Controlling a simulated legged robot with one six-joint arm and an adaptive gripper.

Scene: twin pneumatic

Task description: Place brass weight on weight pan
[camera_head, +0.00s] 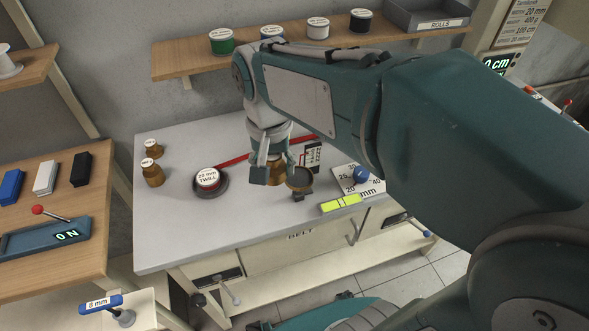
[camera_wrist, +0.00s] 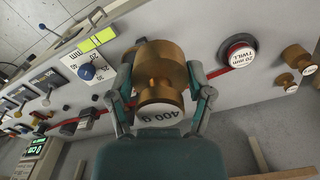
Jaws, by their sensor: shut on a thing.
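My gripper (camera_head: 274,170) is shut on a brass weight (camera_head: 276,179) and holds it above the table. In the wrist view, the brass weight (camera_wrist: 161,60) sits between both fingers of the gripper (camera_wrist: 160,78), and its top reads 400 g. A small dark round dish (camera_head: 300,180), which looks like the weight pan, is just right of the held weight in the head view. I cannot tell the height gap between them. The dish is not clearly seen in the wrist view, where the weight may hide it.
Two brass weights (camera_head: 153,173) (camera_head: 153,148) stand at the table's left. A 20 mm TWILL spool (camera_head: 208,178) with red ribbon lies left of my gripper. A dial plate with a blue knob (camera_head: 361,175) and a yellow-green strip (camera_head: 342,203) are at the right. The left tabletop (camera_head: 190,228) is free.

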